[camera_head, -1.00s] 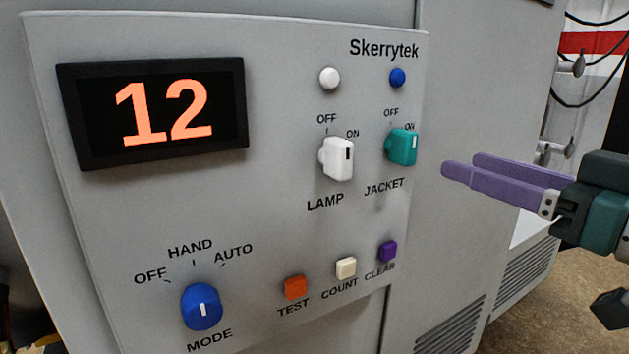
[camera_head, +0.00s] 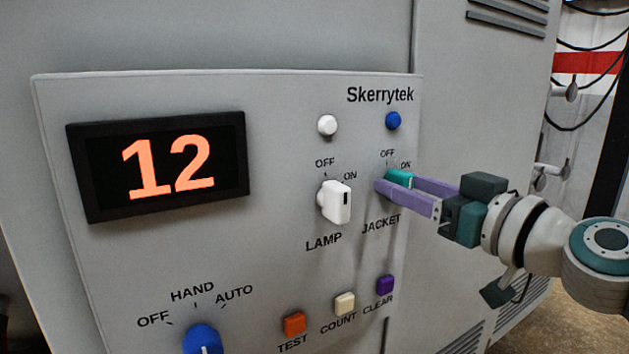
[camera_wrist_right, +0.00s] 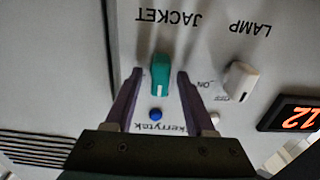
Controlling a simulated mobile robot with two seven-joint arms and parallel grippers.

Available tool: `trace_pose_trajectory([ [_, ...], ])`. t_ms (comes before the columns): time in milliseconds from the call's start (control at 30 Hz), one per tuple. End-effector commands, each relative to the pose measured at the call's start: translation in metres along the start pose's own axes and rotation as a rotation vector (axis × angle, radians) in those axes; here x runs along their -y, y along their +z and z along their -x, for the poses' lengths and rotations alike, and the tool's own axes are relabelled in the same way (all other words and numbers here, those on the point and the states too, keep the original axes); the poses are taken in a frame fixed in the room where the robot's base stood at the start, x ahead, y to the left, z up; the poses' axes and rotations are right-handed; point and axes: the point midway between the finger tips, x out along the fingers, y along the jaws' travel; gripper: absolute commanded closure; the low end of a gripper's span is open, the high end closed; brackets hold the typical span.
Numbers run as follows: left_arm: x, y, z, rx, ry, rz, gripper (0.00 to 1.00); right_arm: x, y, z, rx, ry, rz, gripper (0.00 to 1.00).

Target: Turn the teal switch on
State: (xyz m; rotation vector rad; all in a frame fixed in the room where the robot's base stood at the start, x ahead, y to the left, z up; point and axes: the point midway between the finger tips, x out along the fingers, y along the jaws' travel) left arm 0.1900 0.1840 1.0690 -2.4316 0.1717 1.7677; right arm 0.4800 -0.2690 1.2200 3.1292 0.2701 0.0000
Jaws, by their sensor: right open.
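The teal switch (camera_head: 400,177) is the JACKET knob on the right side of the grey panel, with OFF and ON printed above it. My right gripper (camera_head: 396,185) is open, with its purple fingers on either side of the switch. The near finger hides the switch's lower part in the head view. In the right wrist view, the teal switch (camera_wrist_right: 160,76) sits between the two fingertips (camera_wrist_right: 160,74), with a narrow gap on each side. Contact is not visible. Which mark the switch points to is hard to tell. My left gripper is not in view.
The white LAMP knob (camera_head: 337,202) is close to the left of the teal switch. A blue round light (camera_head: 393,120) is above it, and the purple CLEAR button (camera_head: 385,285) is below. The display (camera_head: 157,166) reads 12. Free room lies right of the panel.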

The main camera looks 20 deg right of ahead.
Motion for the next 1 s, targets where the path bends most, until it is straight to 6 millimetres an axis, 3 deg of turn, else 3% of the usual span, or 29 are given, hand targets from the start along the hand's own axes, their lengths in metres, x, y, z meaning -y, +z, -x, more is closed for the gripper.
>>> trace_pose_trajectory([
  [100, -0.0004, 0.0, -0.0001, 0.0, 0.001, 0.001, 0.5, 0.0001, 0.0002, 0.0002, 0.0, 0.0, -0.001, 0.45],
  [600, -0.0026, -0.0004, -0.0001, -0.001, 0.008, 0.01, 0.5, 0.0, 0.0002, 0.0005, 0.0, 0.0, -0.001, 1.0],
  [1000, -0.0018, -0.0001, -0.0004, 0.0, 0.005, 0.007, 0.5, -0.0001, 0.0002, 0.0005, 0.0, 0.0, -0.005, 1.0],
])
